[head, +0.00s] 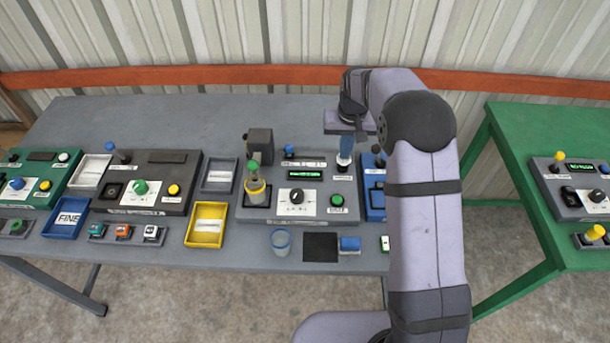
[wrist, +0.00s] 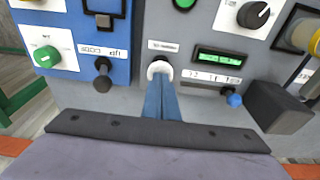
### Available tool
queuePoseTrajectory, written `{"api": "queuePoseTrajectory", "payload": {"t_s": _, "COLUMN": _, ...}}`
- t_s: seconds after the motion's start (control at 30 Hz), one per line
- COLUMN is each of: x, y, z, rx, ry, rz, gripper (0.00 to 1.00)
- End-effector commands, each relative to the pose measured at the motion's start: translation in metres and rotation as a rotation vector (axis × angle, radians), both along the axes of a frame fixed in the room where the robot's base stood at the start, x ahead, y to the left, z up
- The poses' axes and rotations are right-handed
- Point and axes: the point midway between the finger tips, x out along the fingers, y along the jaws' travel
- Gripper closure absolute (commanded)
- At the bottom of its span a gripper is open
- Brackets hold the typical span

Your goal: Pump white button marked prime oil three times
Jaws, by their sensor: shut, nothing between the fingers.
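The white button (wrist: 160,68) sits on the grey panel (wrist: 212,22) in the wrist view, beside a small label too small to read. It also shows in the head view (head: 344,162), at the panel's upper right. My gripper (head: 346,150) is shut and empty, with its blue fingers pointing down at the button. In the wrist view the fingertips (wrist: 161,80) overlap the button's edge and hide part of it. I cannot tell whether they touch it or hover just above.
The grey panel also carries a green display (wrist: 218,60), a blue-knobbed lever (wrist: 233,99), a black dial (head: 296,196) and a green button (head: 337,200). A blue panel (wrist: 75,40) stands close beside it. A dark block (head: 260,143) rises at the panel's back left.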

Motion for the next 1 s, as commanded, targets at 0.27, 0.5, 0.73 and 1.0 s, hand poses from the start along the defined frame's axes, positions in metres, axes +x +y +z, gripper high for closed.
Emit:
{"api": "queuePoseTrajectory", "payload": {"t_s": 0.27, "x": -0.001, "y": 0.000, "z": 0.001, "rx": 0.000, "ry": 0.003, "rz": 0.000, "gripper": 1.00}}
{"api": "queuePoseTrajectory", "payload": {"t_s": 0.5, "x": -0.001, "y": 0.000, "z": 0.014, "rx": 0.000, "ry": 0.003, "rz": 0.000, "gripper": 1.00}}
{"api": "queuePoseTrajectory", "payload": {"t_s": 0.73, "x": 0.000, "y": 0.000, "z": 0.032, "rx": 0.000, "ry": 0.001, "rz": 0.000, "gripper": 1.00}}
{"api": "queuePoseTrajectory", "payload": {"t_s": 1.0, "x": 0.000, "y": 0.000, "z": 0.051, "rx": 0.000, "ry": 0.001, "rz": 0.000, "gripper": 1.00}}
